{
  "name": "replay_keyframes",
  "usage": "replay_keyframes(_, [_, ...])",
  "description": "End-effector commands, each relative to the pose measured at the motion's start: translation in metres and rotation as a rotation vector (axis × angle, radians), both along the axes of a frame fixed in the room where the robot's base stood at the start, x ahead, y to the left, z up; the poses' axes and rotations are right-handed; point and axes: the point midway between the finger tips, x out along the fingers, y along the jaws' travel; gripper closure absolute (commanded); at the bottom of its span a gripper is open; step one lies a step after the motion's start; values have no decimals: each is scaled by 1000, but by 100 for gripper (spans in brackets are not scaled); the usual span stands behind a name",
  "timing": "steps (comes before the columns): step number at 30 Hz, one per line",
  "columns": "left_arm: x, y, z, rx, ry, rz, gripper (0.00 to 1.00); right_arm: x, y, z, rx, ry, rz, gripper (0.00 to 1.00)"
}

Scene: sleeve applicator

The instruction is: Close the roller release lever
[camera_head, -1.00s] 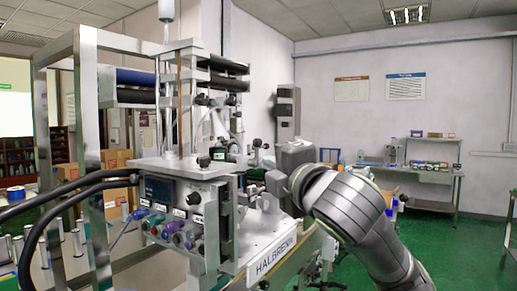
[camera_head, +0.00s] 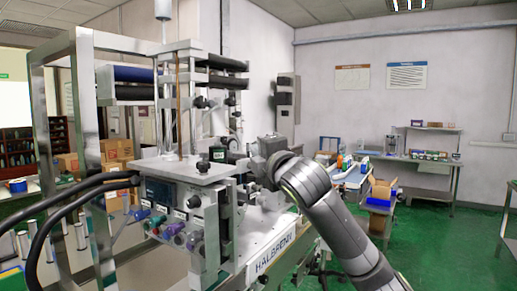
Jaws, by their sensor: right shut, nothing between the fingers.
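The sleeve applicator machine (camera_head: 190,172) stands left of centre, with a metal frame, rollers at the top and a front control panel with coloured knobs. I cannot single out the roller release lever for certain; small black-knobbed parts (camera_head: 204,102) show on the upright below the right-hand rollers. My right arm comes in from the lower right, and its gripper (camera_head: 259,166) is beside the right side of the machine, above the conveyor. It is shut and empty, with its fingertips small and partly hidden by my wrist. I cannot tell whether it touches anything. My left gripper is not in view.
Black hoses (camera_head: 70,198) curve in from the left to the panel. The conveyor rail labelled HALBRENK (camera_head: 275,250) runs along the machine's lower right. Green floor is open at the right.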

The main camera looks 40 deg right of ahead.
Motion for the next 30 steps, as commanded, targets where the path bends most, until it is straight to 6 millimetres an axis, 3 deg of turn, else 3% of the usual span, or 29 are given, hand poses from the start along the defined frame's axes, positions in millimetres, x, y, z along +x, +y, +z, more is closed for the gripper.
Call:
replay_keyframes(11, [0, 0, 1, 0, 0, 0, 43, 0, -1, 0, 2, 1, 0, 100])
replay_keyframes(30, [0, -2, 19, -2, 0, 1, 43, 1, -6, 5, 100, 42, -1, 100])
